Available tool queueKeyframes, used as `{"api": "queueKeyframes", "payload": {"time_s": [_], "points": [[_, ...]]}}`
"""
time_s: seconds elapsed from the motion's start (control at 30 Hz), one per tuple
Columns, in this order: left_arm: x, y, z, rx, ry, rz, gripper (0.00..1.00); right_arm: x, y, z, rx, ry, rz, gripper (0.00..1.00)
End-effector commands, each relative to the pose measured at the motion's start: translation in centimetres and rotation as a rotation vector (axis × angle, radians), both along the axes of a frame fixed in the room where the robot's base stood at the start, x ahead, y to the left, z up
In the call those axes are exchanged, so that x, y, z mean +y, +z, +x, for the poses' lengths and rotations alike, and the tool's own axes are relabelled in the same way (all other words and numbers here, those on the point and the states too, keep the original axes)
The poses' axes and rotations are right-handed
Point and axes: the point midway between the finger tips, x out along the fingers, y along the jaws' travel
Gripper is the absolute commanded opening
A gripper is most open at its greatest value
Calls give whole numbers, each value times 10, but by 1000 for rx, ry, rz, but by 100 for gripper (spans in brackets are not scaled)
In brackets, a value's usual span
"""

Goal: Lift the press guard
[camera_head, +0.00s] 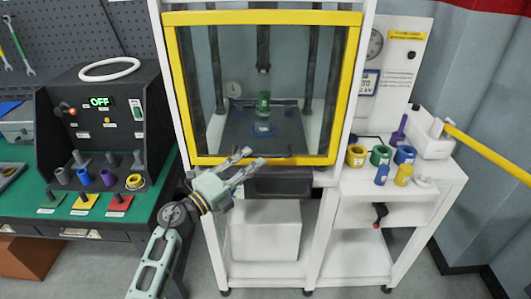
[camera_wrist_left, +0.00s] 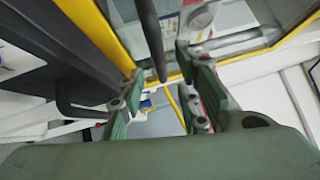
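The press guard (camera_head: 349,90) is a clear panel in a yellow frame across the front of the white press, and it is down. Through it I see a green and blue part (camera_head: 263,115) standing on the dark press bed. My left gripper (camera_head: 252,157) is at the guard's lower edge, left of its middle, with its fingers spread. In the left wrist view the green finger pads (camera_wrist_left: 163,100) are wide apart. A dark bar (camera_wrist_left: 150,40) shows beyond and between them, near the yellow frame (camera_wrist_left: 100,35); I cannot tell if anything touches. My right gripper is out of view.
A black test box (camera_head: 105,125) with an OFF display stands on the green bench at left. A white side table (camera_head: 425,185) at right holds several coloured rings and cylinders. A yellow lever (camera_head: 485,155) sticks out at far right.

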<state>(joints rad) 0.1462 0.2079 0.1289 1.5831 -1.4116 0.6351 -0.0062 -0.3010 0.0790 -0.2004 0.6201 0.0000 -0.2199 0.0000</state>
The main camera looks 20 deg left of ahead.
Motion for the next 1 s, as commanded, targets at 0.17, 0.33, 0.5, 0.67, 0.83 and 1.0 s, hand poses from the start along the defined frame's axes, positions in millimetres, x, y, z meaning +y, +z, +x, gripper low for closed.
{"api": "queueKeyframes", "payload": {"time_s": [0.17, 0.33, 0.5, 0.67, 0.83, 1.0], "points": [[-16, 7, 27, 0, -1, -6, 31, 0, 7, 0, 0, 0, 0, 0], [-25, 8, 44, 1, 0, -5, 31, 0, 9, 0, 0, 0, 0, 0], [-28, 8, 49, 1, 0, -4, 31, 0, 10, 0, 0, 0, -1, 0], [-28, 7, 49, 2, 0, -4, 31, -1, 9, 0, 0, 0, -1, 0], [-28, 7, 49, 2, 0, -4, 20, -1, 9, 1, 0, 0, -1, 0], [-28, 7, 49, 2, 0, -4, 5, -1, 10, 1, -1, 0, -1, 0]]}}
